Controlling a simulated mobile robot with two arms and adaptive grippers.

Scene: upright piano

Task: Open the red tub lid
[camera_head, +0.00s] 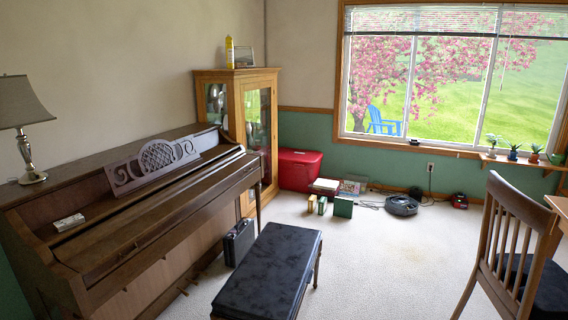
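A red tub (295,176) stands on the carpet in the far corner, right of the wooden glass-door cabinet and against the green lower wall. Its red lid (299,157) lies on top and looks closed. The cabinet's edge is close to the tub's left side. Neither of my grippers shows in the head view.
An upright piano (150,200) lines the left side, with a black-topped bench (270,268) in front. Books (324,186), small boxes (343,207) and a robot vacuum (402,205) lie near the tub. A wooden chair (503,250) stands right. Carpet between bench and chair is clear.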

